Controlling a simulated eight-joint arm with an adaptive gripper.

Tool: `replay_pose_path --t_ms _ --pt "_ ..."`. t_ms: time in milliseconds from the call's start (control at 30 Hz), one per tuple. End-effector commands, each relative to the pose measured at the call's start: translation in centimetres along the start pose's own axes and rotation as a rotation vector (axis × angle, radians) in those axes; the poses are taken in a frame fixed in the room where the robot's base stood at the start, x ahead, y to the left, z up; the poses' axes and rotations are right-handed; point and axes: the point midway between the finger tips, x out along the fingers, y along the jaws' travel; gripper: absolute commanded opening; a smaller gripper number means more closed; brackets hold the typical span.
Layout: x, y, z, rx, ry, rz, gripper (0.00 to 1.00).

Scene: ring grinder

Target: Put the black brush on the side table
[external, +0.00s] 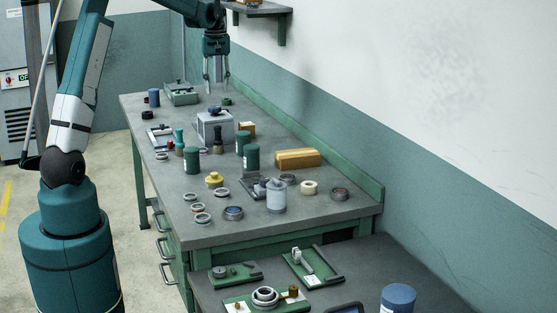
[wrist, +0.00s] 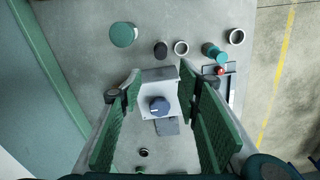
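The black brush (external: 218,142) stands upright on the workbench, in front of the grey box with a blue knob in the external view. In the wrist view a dark round top (wrist: 161,49), apparently the same brush from above, lies just beyond the box. My gripper (external: 216,84) is raised above the far half of the bench. In the wrist view its green-padded fingers (wrist: 160,72) are spread wide with nothing between them, above the grey box (wrist: 155,95). A separate grey table at the bottom of the external view, apparently the side table (external: 365,270), holds green trays.
A teal-handled brush (external: 179,140) and green canisters (external: 252,157) stand close to the black brush. Rings, a yellow pot (external: 214,180) and a cardboard box (external: 297,158) crowd the bench. A wall runs along its right. The lower table has a blue-topped canister (external: 398,297).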

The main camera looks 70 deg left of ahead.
Motion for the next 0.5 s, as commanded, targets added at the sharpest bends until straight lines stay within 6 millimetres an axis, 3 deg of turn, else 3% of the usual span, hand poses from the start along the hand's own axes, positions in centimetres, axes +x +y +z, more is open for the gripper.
replay_pose_path --t_ms 100,300,500 --pt "4.8 0.0 0.0 0.0 0.0 0.0 0.34" --pt "11.8 0.0 0.0 0.0 0.0 0.0 0.34" --pt "16.3 0.0 0.0 0.0 0.0 0.0 0.34"
